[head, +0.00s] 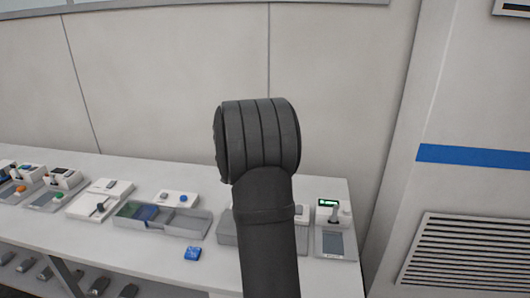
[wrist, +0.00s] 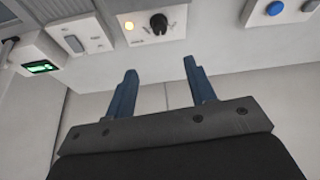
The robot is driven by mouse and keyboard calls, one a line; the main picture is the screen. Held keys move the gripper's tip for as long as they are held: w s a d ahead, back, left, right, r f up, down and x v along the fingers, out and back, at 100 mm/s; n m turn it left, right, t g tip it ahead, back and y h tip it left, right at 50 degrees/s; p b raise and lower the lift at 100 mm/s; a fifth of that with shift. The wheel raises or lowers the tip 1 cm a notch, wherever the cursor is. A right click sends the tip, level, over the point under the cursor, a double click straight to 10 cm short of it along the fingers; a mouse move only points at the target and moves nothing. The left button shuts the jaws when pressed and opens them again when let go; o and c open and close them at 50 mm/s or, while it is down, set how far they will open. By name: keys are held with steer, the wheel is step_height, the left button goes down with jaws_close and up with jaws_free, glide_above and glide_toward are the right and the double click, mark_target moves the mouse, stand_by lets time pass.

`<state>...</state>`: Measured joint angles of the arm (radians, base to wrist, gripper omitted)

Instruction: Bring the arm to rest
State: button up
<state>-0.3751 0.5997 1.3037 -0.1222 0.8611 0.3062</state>
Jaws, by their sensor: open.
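My gripper (wrist: 160,90) shows in the wrist view with its two blue fingers apart and nothing between them. In the head view my dark arm rises in front of the table, and its rounded joint stands against the wall; the gripper itself is hidden there. In the wrist view the fingers point toward the table's white surface, clear of the devices.
A long white table (head: 115,165) runs along the wall. A knob panel (wrist: 155,24) is near the fingers.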

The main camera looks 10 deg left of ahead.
steer(key=x, duration=1.7)
steer(key=shift+r, duration=0.1)
steer(key=a+v, duration=0.1)
steer(key=v, duration=1.6)
steer(key=x, duration=1.1)
steer(key=d+x, duration=0.1)
steer(key=x, duration=0.4)
steer(key=shift+w+f, duration=0.1)
steer(key=shift+f, duration=0.15)
steer(key=shift+w+f, duration=0.15)
steer(key=shift+f, duration=0.15)
steer(key=shift+d+n+g+y, duration=0.15)
steer(key=shift+n+y, duration=0.4)
steer(key=shift+n, duration=0.9)
steer(key=shift+n+g+y, duration=0.15)
steer(key=shift+n+y, duration=0.4)
steer(key=shift+n, duration=0.9)
steer(key=shift+w+d+n+g+y, duration=0.1)
steer(key=shift+n+g+y, duration=0.3)
steer(key=shift+n, duration=1.15)
steer(key=shift+w+n+g+y, duration=0.15)
steer(key=shift+n+g, duration=0.45)
steer(key=shift+n, duration=0.95)
steer(key=shift+s+d+r, duration=0.15)
steer(key=shift+s+r, duration=0.05)
steer(key=shift+r, duration=0.4)
